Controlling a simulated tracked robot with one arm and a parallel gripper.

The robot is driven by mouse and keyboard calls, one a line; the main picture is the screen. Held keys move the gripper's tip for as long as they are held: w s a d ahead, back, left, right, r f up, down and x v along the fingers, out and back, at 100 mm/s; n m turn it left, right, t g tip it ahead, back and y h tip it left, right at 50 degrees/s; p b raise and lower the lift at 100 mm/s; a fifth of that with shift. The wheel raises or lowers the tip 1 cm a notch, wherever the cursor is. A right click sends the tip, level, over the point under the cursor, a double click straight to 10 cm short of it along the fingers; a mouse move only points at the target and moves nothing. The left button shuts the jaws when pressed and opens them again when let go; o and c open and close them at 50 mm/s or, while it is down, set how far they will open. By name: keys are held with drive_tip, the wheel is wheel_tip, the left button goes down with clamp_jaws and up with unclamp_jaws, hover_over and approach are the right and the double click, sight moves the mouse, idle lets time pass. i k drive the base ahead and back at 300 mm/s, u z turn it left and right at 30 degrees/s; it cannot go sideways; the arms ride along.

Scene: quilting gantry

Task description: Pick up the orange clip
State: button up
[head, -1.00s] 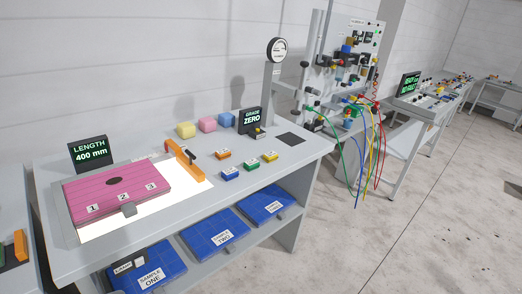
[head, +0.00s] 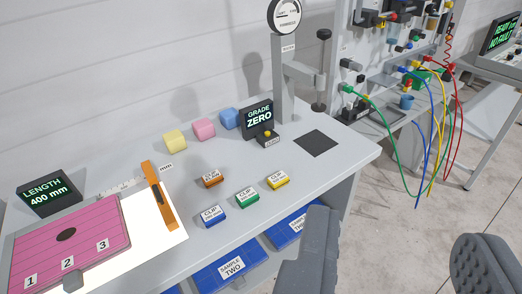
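The orange clip (head: 211,179) lies on the grey table top, with a white label on its upper face. It is behind the blue clip (head: 213,216) and left of the green clip (head: 248,197) and yellow clip (head: 278,180). My gripper (head: 400,262) shows at the bottom right as two dark grey fingers set wide apart, open with nothing between them. In the picture it is right of and below the clips, over the table's front edge and the floor.
Yellow, pink and blue blocks (head: 204,128) stand behind the clips. The GRADE ZERO display (head: 258,118), a dark square pad (head: 316,143) and a gauge stand (head: 284,75) are to the right. A pink panel (head: 75,245) and orange slide (head: 158,195) are left. Cables hang at right.

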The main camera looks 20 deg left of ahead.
sight(211, 178)
drive_tip(key=u, duration=0.1)
drive_tip(key=i, duration=1.3)
drive_tip(key=u, duration=0.45)
